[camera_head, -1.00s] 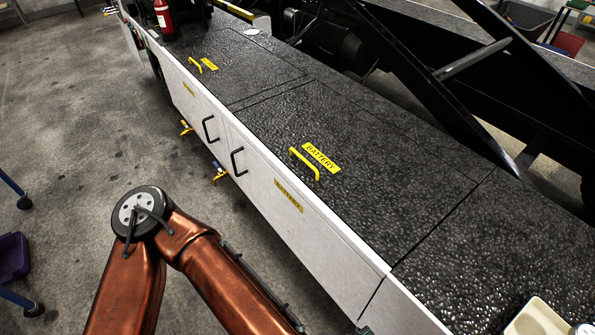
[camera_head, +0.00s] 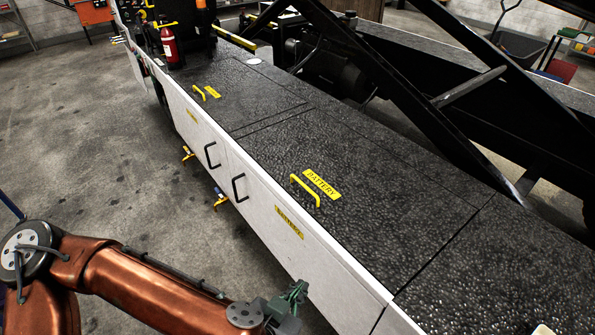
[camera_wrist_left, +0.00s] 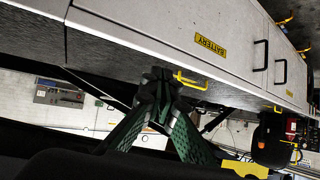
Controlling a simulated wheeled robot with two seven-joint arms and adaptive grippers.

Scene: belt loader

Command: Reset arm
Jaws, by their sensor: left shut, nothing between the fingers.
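My left arm, copper-coloured, comes in from the lower left of the head view. Its dark green left gripper (camera_head: 293,297) is beside the white side panel of the belt loader (camera_head: 330,262), near the lower edge of the picture. In the left wrist view the two green fingers of the left gripper (camera_wrist_left: 160,82) come together at their tips, shut and empty. The view there is turned over, with the loader's white side across the top. Whether the gripper touches the panel cannot be told. My right gripper is out of view.
The loader's black textured deck carries a yellow handle (camera_head: 304,190) beside a battery label (camera_head: 321,184). A red fire extinguisher (camera_head: 169,44) stands at the far end. Black conveyor beams (camera_head: 425,98) rise on the right. The concrete floor (camera_head: 90,130) at left is clear.

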